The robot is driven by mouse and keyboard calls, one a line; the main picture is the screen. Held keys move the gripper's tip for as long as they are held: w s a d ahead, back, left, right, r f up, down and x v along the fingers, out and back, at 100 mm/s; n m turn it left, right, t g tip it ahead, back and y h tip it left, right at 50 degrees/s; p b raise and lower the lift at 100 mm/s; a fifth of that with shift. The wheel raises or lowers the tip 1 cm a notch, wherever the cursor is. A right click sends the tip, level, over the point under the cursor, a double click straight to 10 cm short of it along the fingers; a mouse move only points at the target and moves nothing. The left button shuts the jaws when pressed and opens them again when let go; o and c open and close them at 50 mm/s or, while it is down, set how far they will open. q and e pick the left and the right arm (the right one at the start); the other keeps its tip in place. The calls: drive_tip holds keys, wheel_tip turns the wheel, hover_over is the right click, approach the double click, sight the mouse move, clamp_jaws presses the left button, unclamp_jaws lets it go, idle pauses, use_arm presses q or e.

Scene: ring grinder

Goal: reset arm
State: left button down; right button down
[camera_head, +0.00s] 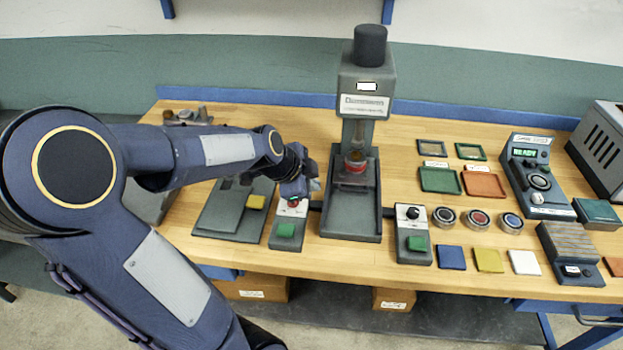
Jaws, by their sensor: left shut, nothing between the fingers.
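My left arm comes in from the left and reaches over the workbench. Its gripper (300,188) is shut and empty, just above a grey control box with a green button (286,230) left of the grinder. I cannot tell whether the gripper touches the box. The ring grinder (362,100) stands upright at the middle of the bench, with a red-rimmed round part (355,162) under its head. My right gripper is not in view.
Right of the grinder stand a second control box (411,246), several round dishes, coloured tiles and trays (484,184). A device with a lit green display (527,158) is further right. Bare wood (330,262) runs along the front.

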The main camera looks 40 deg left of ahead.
use_arm(q)
drive_tip(key=shift+s+r, duration=0.25)
drive_tip(key=shift+d, duration=0.1)
drive_tip(key=s+d+r+n+g+h, duration=0.1)
drive_tip(key=s+d+n+h, duration=0.1)
drive_tip(key=s+d+n, duration=1)
drive_tip(key=s+d, duration=0.2)
drive_tip(key=s, duration=0.3)
drive_tip(key=shift+s+d+r+g+h, duration=0.15)
drive_tip(key=shift+d+r+g+h, duration=0.15)
drive_tip(key=shift+r+h, duration=0.1)
